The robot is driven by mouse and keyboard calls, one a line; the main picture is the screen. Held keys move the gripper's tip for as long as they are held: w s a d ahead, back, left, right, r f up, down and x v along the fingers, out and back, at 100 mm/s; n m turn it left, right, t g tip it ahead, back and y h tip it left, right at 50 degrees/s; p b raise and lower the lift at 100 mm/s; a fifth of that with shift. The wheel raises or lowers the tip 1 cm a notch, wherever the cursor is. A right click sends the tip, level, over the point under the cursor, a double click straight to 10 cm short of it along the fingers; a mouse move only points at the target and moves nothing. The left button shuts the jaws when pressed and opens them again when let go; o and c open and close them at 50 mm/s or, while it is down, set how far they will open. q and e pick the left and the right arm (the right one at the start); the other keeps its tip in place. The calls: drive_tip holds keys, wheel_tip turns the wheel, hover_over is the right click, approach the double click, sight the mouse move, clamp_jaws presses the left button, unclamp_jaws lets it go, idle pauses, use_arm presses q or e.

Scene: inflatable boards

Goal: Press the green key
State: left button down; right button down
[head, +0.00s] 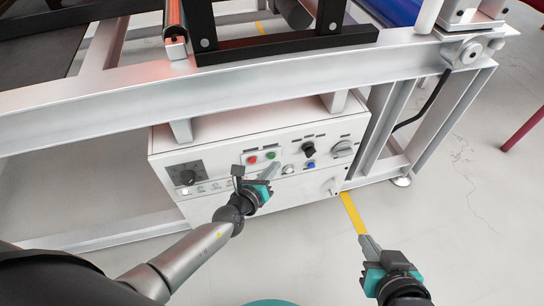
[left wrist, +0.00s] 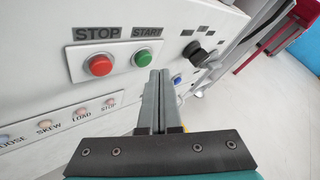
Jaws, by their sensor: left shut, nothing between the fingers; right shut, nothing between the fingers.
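The green key (left wrist: 145,57) is a round button under a START label, on a white control panel (head: 218,177). In the head view the green key (head: 270,155) sits right of a red button (head: 252,159), which is labelled STOP in the left wrist view (left wrist: 98,65). My left gripper (head: 271,170) is shut and empty, with its fingertips just below the green key. In the left wrist view its fingertips (left wrist: 157,73) lie just below and right of the key; contact cannot be told. My right gripper (head: 364,240) is shut and empty, right of the panel and away from it.
The panel also carries black knobs (head: 309,150), a blue button (head: 310,165) and a row of small buttons (left wrist: 78,112). A white machine frame beam (head: 250,82) runs above the panel. Yellow tape (head: 352,213) marks the floor, which is open at right.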

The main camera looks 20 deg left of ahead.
idle(0.4)
use_arm(q)
drive_tip(key=shift+w+a, duration=0.1)
drive_tip(key=shift+w, duration=0.05)
drive_tip(key=shift+w+a, duration=0.15)
drive_tip(key=shift+w, duration=0.1)
